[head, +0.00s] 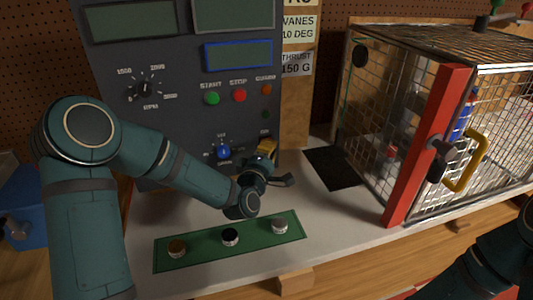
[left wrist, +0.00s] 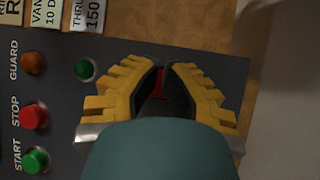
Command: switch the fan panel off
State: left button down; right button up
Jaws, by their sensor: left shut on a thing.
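The grey fan panel (head: 140,50) stands at the back left, with a green START button (head: 212,98), a red STOP button (head: 239,95) and an orange GUARD lamp (head: 266,89). A blue knob (head: 223,151) sits lower down. My left gripper (head: 267,147) is at the panel's lower right. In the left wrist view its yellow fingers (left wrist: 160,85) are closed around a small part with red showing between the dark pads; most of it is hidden. A small green lamp (left wrist: 85,69) is beside the fingers. My right gripper is out of view.
A mesh cage (head: 400,120) with a red door post (head: 430,145) and yellow handle (head: 466,160) stands to the right. A green strip (head: 195,250) with several small knobs lies in front. A dark mat (head: 338,168) lies between panel and cage.

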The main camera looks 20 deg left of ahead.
pick_arm(q)
jog(key=shift+w+a+f, duration=0.1)
jog(key=shift+w+a, duration=0.05)
jog(key=shift+a, duration=0.25)
dwell(0.5)
jog(key=shift+d, duration=0.2)
jog(key=shift+s+d+r, duration=0.25)
jog(key=shift+s+r, duration=0.05)
jog(key=shift+s, duration=0.35)
jog(key=shift+d, duration=0.15)
jog(key=shift+s, duration=0.1)
jog(key=shift+s+d+r, duration=0.35)
jog(key=shift+s+d, duration=0.1)
jog(key=shift+s, duration=0.15)
jog(key=shift+s+d+r, duration=0.4)
jog(key=shift+s+d, duration=0.05)
jog(key=shift+s, duration=0.2)
jog(key=shift+s+d+r, duration=0.35)
jog(key=shift+s+d, duration=0.1)
jog(key=shift+s, duration=0.15)
